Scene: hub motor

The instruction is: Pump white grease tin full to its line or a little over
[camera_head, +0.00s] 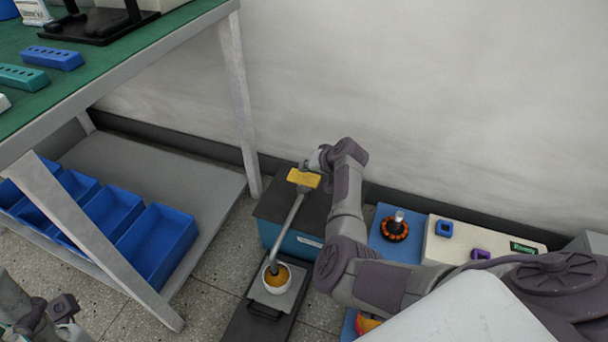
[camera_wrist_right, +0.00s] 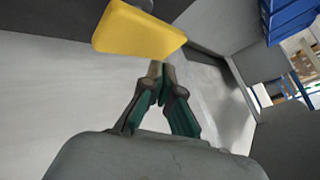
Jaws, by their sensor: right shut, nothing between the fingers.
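The white grease tin (camera_head: 266,287) stands at the lower middle of the head view, with amber grease inside. Its fill line cannot be made out. A grey metal rod (camera_head: 291,226) slants from the tin up to a yellow handle (camera_head: 304,179). The handle also shows large in the right wrist view (camera_wrist_right: 139,32). My right gripper (camera_head: 306,167) is at the handle's far side in the head view. In the wrist view its fingertips (camera_wrist_right: 161,68) are together and empty, just below the handle and not around it. My left gripper (camera_head: 66,309) is at the lower left, its fingers unclear.
A blue box with a dark top (camera_head: 294,243) stands behind the tin. A green-topped bench (camera_head: 100,42) is at left, with blue bins (camera_head: 158,243) on its lower shelf. At right are a blue mat (camera_head: 384,222) and a cream case (camera_head: 440,249). The wall is close behind.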

